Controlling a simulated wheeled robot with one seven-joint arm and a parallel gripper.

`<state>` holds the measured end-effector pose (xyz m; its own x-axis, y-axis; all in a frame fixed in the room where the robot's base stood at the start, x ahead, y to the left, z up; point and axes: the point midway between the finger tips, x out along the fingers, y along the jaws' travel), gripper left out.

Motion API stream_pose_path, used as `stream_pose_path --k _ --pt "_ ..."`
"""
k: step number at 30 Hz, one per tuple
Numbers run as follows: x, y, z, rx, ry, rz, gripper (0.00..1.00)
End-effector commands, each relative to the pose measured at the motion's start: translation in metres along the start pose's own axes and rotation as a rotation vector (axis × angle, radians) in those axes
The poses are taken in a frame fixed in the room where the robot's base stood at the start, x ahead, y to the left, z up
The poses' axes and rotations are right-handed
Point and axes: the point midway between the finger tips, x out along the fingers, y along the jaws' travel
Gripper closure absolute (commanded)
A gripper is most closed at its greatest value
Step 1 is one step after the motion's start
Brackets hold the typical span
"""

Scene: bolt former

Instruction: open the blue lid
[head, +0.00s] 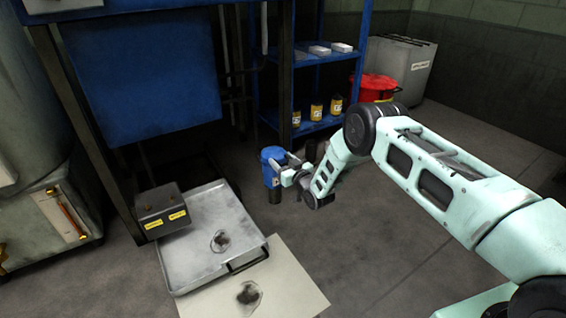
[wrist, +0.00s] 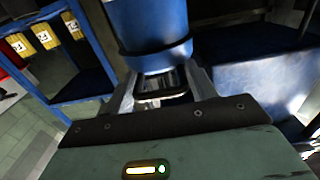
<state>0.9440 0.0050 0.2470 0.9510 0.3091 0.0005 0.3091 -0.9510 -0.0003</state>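A blue cylinder (head: 272,160) with a dark lower part is in the middle of the head view. It may be the blue lid. My gripper (head: 293,178) is close against its right side. In the wrist view the blue cylinder (wrist: 152,38) fills the top centre, and a shiny metal part with a dark band (wrist: 160,84) shows below it. My gripper's two fingers (wrist: 163,84) stand apart, one on each side of that metal part. I cannot tell whether they press on it. A large flat blue panel (head: 152,78) hangs on the frame at the left.
A metal tray (head: 190,262) and a pale sheet (head: 285,280) with dark stains lie below the frame. A dark box with yellow labels (head: 162,207) stands by the tray. A blue shelf (head: 325,122) holds several yellow-labelled jars. A red container (head: 375,87) is behind.

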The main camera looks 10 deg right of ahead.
Motion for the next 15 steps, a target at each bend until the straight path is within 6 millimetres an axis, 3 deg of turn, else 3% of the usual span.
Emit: stream_pose_path --k 1,3,4,15 --pt "0.0000 -0.0003 0.0000 0.000 0.000 -0.001 0.65" --pt "0.0002 -0.0003 -0.0001 0.000 0.000 -0.001 0.84" --pt "0.0003 -0.0003 -0.0002 0.000 0.000 -0.001 0.88" --pt "0.0017 -0.0003 -0.0076 -0.001 -0.025 0.000 0.88"
